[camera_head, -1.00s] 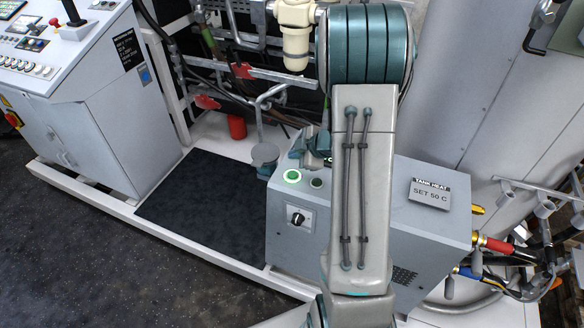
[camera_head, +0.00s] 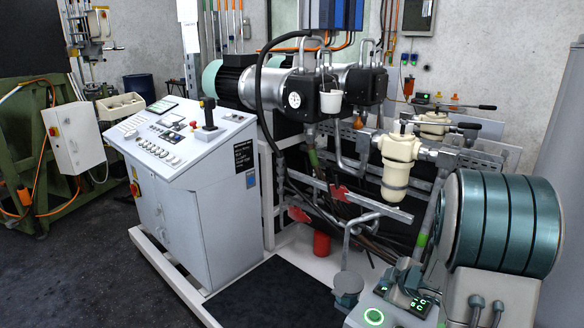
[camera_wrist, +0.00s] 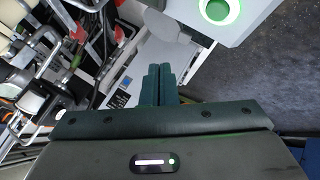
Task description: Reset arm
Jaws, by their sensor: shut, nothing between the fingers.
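My gripper (camera_wrist: 158,85) shows in the wrist view with its two dark green fingers together and nothing between them. In the head view my gripper (camera_head: 404,284) is partly hidden behind my arm, which fills the lower right. It is over or beside the grey heater box (camera_head: 392,309); I cannot tell whether they touch. The box has a green-lit round button (camera_head: 373,316), and a green-ringed button (camera_wrist: 218,8) shows at the top of the wrist view, apart from the fingers.
A control console (camera_head: 195,185) with a black joystick stands left. Pumps (camera_head: 290,92), a cream filter (camera_head: 398,165), pipes and red-handled valves (camera_head: 338,193) crowd the middle. A dark floor mat (camera_head: 270,295) is clear. A green frame (camera_head: 40,160) stands far left.

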